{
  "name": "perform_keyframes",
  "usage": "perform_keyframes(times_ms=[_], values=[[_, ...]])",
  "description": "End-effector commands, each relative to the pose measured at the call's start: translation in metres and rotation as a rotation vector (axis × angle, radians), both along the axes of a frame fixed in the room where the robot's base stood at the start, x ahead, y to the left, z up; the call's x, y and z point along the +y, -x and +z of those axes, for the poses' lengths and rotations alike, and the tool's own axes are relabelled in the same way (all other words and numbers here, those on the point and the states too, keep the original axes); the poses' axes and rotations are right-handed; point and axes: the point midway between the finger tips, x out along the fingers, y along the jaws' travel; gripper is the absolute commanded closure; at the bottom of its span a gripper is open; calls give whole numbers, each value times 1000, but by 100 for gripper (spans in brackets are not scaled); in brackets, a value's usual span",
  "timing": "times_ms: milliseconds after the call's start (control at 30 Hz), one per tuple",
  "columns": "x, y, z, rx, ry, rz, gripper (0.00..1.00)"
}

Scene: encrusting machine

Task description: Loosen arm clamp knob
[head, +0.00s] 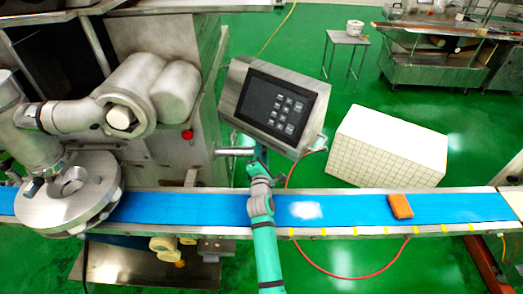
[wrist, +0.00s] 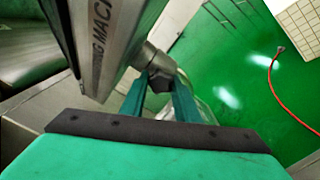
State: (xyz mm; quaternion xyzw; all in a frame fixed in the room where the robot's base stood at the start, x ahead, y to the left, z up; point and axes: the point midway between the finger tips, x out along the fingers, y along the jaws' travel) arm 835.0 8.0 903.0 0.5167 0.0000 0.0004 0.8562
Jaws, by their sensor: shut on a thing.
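The arm clamp knob (wrist: 159,82) is a small dark faceted piece at the end of a grey metal clamp (wrist: 154,60) in the wrist view. My gripper (wrist: 160,92) has its two teal fingers on either side of the knob and is shut on it. In the head view my gripper (head: 260,153) reaches up over the blue conveyor to just below the control panel (head: 272,105). The knob cannot be made out there, behind the gripper. A metal support bar (head: 235,151) shows to the left of the gripper.
The blue conveyor belt (head: 350,208) runs across under my arm, with an orange block (head: 400,206) on its right part. The machine body (head: 165,135) stands at the left. A white tiled box (head: 388,148) stands behind the belt, and a red hose (head: 289,180) hangs near my arm.

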Motion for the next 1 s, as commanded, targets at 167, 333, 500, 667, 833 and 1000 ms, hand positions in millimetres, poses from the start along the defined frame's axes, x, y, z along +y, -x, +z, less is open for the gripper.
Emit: perform_keyframes(times_ms=[167,333,500,667,833,1000], values=[[-5,0,-2,3,87,-7,94],[-4,0,-2,4,135,-6,94],[-4,0,-2,3,157,-6,94],[-4,0,-2,3,161,-6,94],[-4,0,-2,3,160,-6,94],[-4,0,-1,3,160,-5,53]])
